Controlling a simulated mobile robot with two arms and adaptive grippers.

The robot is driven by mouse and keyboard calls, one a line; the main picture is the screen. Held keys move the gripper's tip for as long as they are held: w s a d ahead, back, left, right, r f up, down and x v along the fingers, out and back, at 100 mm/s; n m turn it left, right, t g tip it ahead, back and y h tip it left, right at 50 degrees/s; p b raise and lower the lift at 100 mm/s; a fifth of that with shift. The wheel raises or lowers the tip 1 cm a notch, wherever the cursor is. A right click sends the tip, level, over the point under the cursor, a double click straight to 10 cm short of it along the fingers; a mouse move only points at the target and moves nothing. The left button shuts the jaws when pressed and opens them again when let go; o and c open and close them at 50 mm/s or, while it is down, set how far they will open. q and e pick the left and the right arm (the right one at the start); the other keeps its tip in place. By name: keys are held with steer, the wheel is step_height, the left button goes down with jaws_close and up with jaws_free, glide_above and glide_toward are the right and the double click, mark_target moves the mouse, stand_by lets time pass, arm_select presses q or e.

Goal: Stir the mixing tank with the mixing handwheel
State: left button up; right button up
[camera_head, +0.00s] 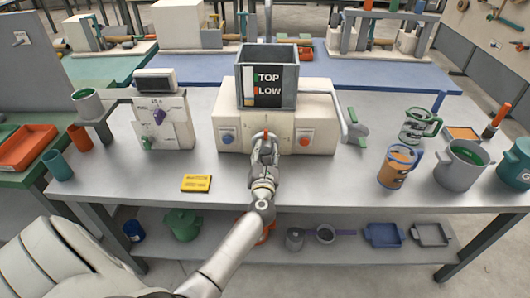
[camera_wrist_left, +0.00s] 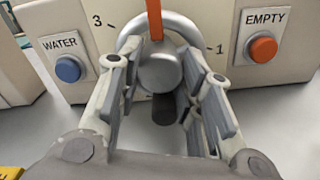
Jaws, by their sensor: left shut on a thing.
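The mixing tank (camera_head: 282,56) is a grey open-topped box on a cream machine body, with a dark panel reading TOP and LOW. The mixing handwheel (camera_wrist_left: 190,30) is a silver ring with a round hub on the machine's front, with an orange pointer (camera_wrist_left: 154,18) at its top and the marks 3 and 1 at its sides. In the head view my left gripper (camera_head: 265,155) covers most of the wheel. In the left wrist view the left gripper (camera_wrist_left: 158,70) has its fingers on both sides of the hub, shut on the handwheel. My right gripper is out of view.
A blue WATER button (camera_wrist_left: 68,69) and an orange EMPTY button (camera_wrist_left: 262,49) flank the wheel closely. A yellow block (camera_head: 196,183) lies on the grey table. The table front is mostly clear.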

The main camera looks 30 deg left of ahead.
arm_select(q)
steer(key=m+p, duration=0.2)
steer(key=m, duration=0.1)
steer(key=shift+r+m, duration=0.15)
steer(key=shift+m, duration=0.25)
steer(key=m+p, duration=0.3)
steer(key=m, duration=0.2)
steer(key=shift+m, duration=0.3)
steer(key=m+p, duration=0.2)
steer(key=m, duration=0.3)
steer(key=m+p, duration=0.1)
steer(key=m, duration=0.4)
steer(key=shift+p, duration=0.4)
steer(key=shift+m, duration=0.3)
steer(key=shift+f, duration=0.2)
steer(key=o, duration=1)
steer(key=shift+r, duration=0.1)
